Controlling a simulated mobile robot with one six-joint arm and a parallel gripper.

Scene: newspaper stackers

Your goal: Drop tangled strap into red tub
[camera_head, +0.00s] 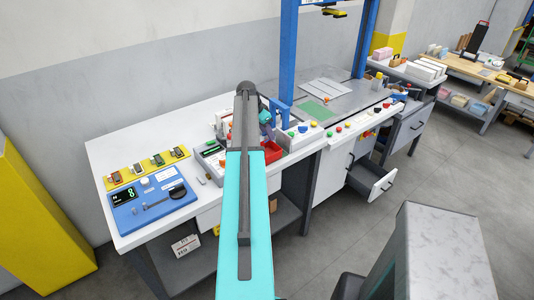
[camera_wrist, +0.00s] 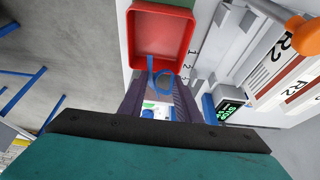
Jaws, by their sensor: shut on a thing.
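The red tub (camera_wrist: 162,34) is at the top of the wrist view, with its open inside facing me and looking empty. In the head view the red tub (camera_head: 272,152) shows on the white bench, partly hidden by my arm. The tangled strap (camera_wrist: 152,76) is a thin blue loop at my fingertips. My gripper (camera_wrist: 160,88) is shut on it. The strap's upper end overlaps the tub's near rim in the picture; I cannot tell whether it touches. In the head view my arm hides the strap and most of my gripper.
A blue panel with a green display (camera_head: 152,197) and a yellow strip with several small devices (camera_head: 147,167) lie on the left of the bench. Blue posts (camera_head: 287,60) rise behind. Small trays and coloured buttons crowd the tub's right side. A drawer (camera_head: 372,184) stands open.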

